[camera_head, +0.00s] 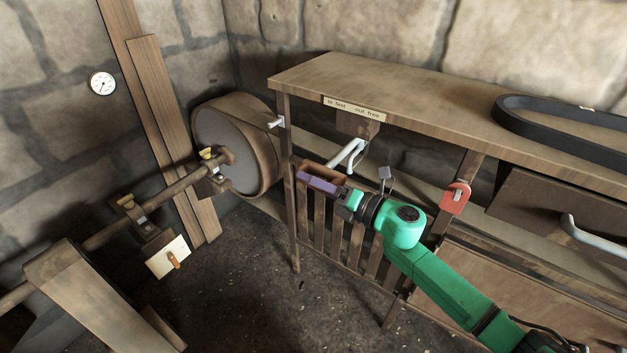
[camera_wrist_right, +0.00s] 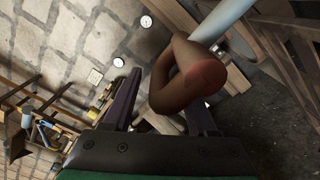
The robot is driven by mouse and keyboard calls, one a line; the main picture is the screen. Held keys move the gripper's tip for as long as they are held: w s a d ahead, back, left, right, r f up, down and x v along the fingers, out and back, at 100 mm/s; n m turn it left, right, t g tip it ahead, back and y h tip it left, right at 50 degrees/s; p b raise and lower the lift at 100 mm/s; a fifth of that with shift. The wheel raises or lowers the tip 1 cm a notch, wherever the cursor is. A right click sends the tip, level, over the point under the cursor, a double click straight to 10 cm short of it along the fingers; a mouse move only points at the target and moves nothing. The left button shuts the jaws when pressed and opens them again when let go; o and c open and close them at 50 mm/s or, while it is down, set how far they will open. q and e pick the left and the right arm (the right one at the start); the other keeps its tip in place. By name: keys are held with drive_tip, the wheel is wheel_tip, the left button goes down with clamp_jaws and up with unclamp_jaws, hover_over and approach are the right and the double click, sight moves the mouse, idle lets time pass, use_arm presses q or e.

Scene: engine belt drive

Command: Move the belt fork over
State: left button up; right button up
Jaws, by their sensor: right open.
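The belt fork's pale bent rod (camera_head: 347,153) hangs under the bench's front edge, below a label reading roughly "in fast, out free" (camera_head: 354,108). A brown grip (camera_head: 325,168) seems to sit at the rod's end. In the right wrist view a brown looped grip (camera_wrist_right: 185,78) with a reddish end joins a pale rod (camera_wrist_right: 222,20). My right gripper (camera_head: 316,183) has purple fingers and is open at the grip. In the right wrist view its fingers (camera_wrist_right: 165,92) lie either side of the grip's lower part; contact cannot be told. My left gripper is out of view.
The wooden bench (camera_head: 400,85) carries a loose black belt (camera_head: 560,122). A large pulley (camera_head: 235,145) and a shaft (camera_head: 105,233) stand to the left. A red padlock-like tag (camera_head: 455,197) hangs on a bench leg. Wooden slats (camera_head: 335,235) stand below my gripper.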

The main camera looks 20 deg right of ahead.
drive_tip(key=shift+d, duration=0.1)
clamp_jaws()
